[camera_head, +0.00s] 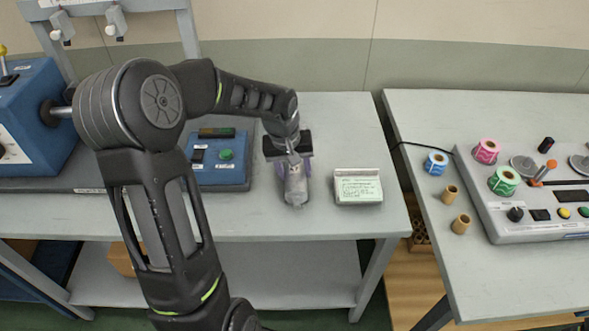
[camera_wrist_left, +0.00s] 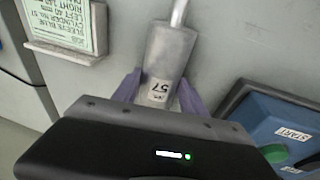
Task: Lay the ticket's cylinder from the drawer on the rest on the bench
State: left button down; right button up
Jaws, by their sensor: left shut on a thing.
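My left gripper (camera_head: 294,172) is over the bench (camera_head: 240,220), pointing down, and is shut on a grey metal cylinder (camera_head: 296,194). The left wrist view shows the cylinder (camera_wrist_left: 168,52) with a narrow shaft at its far end and a small white number label facing me. No separate rest is clear, and whether the cylinder touches anything below is hidden. The ticket (camera_head: 358,187) stands on the bench to the right; its print shows in the left wrist view (camera_wrist_left: 62,22). My right gripper is not in view.
A blue control box (camera_head: 218,172) with a green START button stands just left of the gripper. A blue machine (camera_head: 35,120) is at far left. A second table (camera_head: 430,265) at right holds tape rolls and a panel. Bench front is clear.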

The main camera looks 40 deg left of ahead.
pick_arm(q)
jog(key=c, duration=0.6)
grip_release()
jog(key=shift+o, duration=0.2)
jog(key=v, duration=0.8)
jog(key=shift+f, duration=0.15)
